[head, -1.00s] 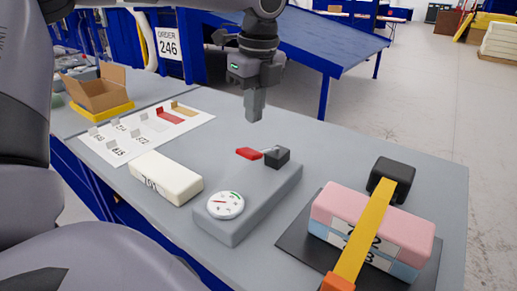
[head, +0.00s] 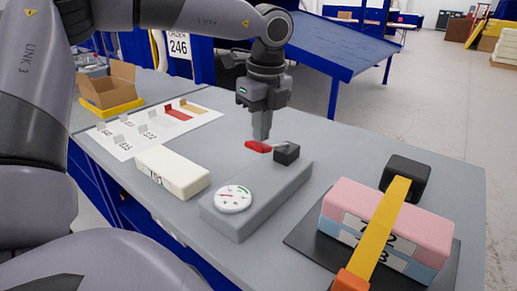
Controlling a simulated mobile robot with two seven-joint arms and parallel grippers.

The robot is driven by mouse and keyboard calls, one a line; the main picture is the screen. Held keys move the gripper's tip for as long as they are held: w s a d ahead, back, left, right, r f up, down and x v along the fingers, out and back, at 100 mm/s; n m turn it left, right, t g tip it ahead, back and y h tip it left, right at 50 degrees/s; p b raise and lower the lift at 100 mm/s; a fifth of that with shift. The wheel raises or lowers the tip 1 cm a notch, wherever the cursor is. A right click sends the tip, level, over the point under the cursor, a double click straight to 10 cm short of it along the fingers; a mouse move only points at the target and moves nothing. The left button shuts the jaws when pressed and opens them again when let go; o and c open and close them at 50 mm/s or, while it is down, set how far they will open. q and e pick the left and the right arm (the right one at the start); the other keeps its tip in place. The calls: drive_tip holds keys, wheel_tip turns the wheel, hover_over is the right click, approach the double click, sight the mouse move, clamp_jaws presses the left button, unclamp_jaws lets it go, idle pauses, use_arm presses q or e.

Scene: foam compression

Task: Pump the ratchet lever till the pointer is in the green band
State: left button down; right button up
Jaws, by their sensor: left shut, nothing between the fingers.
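The ratchet lever with a red handle (head: 258,147) sticks out from a black block (head: 287,154) on the grey ratchet unit (head: 265,193). The white round gauge (head: 233,199) sits on the unit's near end. Its thin red pointer seems to lie on the left part of the dial, outside the small green band at the upper right; the exact reading is too small to tell. My left gripper (head: 261,136) points down with its fingers shut and empty, tips right at the red handle. I cannot tell whether they touch it. My right gripper is not in view.
A cream block (head: 172,173) lies left of the unit. On the right, a pink and blue foam block (head: 413,228) sits under a yellow strap (head: 374,238) on a black mat (head: 302,241). A white card with tabs (head: 123,145) and an open carton (head: 108,88) are farther left.

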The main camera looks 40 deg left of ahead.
sight(262, 145)
use_arm(q)
drive_tip(key=shift+f, duration=0.35)
wheel_tip(262, 145, down, 4)
drive_tip(key=b, duration=0.4)
drive_tip(key=shift+f+b, duration=0.2)
drive_tip(key=shift+b, duration=0.2)
drive_tip(key=shift+r, duration=0.1)
drive_tip(key=d, duration=0.1)
drive_tip(key=d+b, duration=0.1)
drive_tip(key=shift+s+d+r, duration=0.1)
drive_tip(key=shift+d+r, duration=0.4)
